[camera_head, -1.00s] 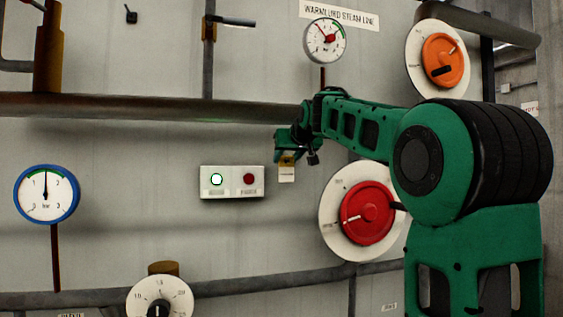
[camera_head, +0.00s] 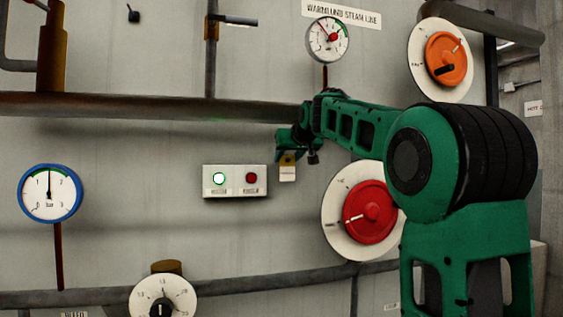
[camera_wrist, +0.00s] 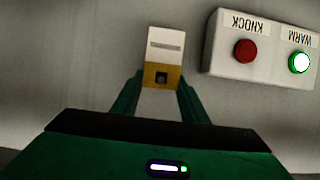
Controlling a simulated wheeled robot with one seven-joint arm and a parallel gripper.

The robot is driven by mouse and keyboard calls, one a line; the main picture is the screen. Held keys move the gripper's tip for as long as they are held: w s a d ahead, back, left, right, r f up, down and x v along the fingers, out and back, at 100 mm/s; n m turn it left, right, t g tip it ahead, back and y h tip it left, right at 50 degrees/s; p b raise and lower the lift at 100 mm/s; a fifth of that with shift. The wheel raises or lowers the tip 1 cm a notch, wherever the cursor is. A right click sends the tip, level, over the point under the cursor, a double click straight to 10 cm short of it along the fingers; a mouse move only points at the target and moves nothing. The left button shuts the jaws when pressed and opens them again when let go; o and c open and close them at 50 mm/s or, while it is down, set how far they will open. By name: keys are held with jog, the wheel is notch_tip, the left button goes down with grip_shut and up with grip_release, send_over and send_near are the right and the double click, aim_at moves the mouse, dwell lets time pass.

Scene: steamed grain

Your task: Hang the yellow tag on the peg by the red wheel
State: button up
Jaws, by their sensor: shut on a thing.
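My gripper (camera_head: 287,156) is shut on the yellow tag (camera_head: 288,172), which hangs below the jaws in front of the wall. In the wrist view the tag (camera_wrist: 164,45) has a white card with a grey line and a yellow band with a dark square hole; my fingertips (camera_wrist: 161,86) hold it at the yellow band. The red wheel (camera_head: 368,205) sits on a white disc to the lower right of the tag, apart from it. My arm covers the disc's right edge. I cannot make out a peg beside the red wheel now.
A button box (camera_head: 235,181) with a lit green and a red button is just left of the tag. A thick pipe (camera_head: 150,108) crosses above. An orange wheel (camera_head: 446,58) is at upper right. A small dark peg (camera_head: 133,15) is at upper left.

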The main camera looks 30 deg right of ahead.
jog(key=o, duration=1.1)
